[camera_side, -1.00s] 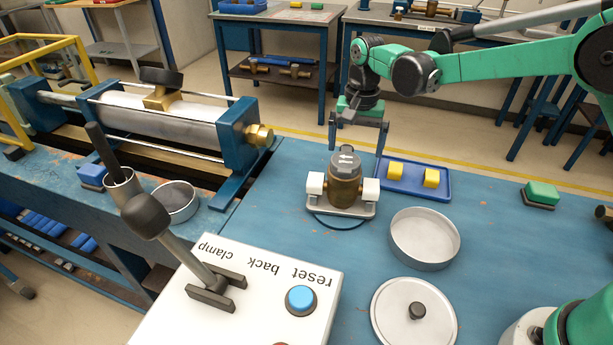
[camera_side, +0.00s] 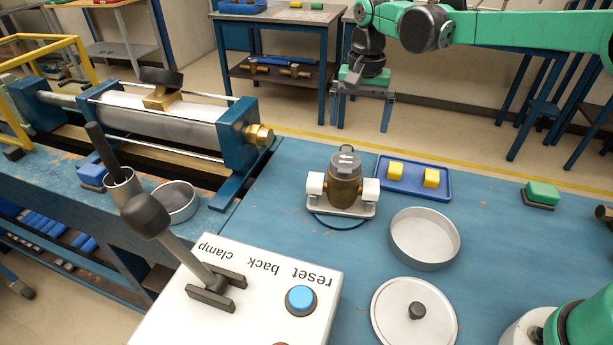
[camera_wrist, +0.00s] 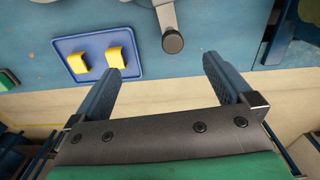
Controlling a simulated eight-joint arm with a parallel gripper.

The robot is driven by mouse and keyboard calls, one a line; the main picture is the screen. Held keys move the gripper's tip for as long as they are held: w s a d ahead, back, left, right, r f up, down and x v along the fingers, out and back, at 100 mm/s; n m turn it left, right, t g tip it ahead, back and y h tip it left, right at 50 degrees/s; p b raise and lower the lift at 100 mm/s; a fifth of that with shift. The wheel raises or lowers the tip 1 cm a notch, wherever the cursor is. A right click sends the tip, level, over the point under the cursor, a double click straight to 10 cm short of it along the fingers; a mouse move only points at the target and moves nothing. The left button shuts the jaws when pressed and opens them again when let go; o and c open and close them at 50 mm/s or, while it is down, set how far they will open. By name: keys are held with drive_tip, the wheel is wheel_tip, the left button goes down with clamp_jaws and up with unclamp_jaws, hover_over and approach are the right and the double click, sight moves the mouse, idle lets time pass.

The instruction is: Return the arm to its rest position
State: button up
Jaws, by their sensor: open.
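My gripper (camera_side: 359,112) is open and empty, high above the far edge of the blue bench in the side view. In the wrist view my gripper (camera_wrist: 164,72) shows two blue fingers spread wide with nothing between them. The brass meter (camera_side: 345,180) stands upright on a pale base with white blocks at its sides, below and apart from my gripper. Part of it, a grey round end, shows in the wrist view (camera_wrist: 172,42).
A blue tray (camera_side: 388,186) with two yellow blocks lies behind the meter. A round metal dish (camera_side: 424,262), a lid (camera_side: 388,318) and a green block (camera_side: 542,192) are on the bench. A control box (camera_side: 190,312) with a lever stands in front.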

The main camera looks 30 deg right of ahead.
drive_tip(key=shift+w+a+r, duration=0.25)
drive_tip(key=shift+a+r, duration=0.05)
drive_tip(key=shift+r, duration=0.3)
drive_tip(key=shift+w+a+r, duration=0.25)
drive_tip(key=shift+a+r, duration=0.05)
drive_tip(key=shift+r, duration=0.25)
drive_tip(key=shift+f, duration=2.75)
drive_tip(key=shift+f, duration=0.3)
drive_tip(key=shift+f, duration=0.85)
drive_tip(key=shift+c, duration=1.4)
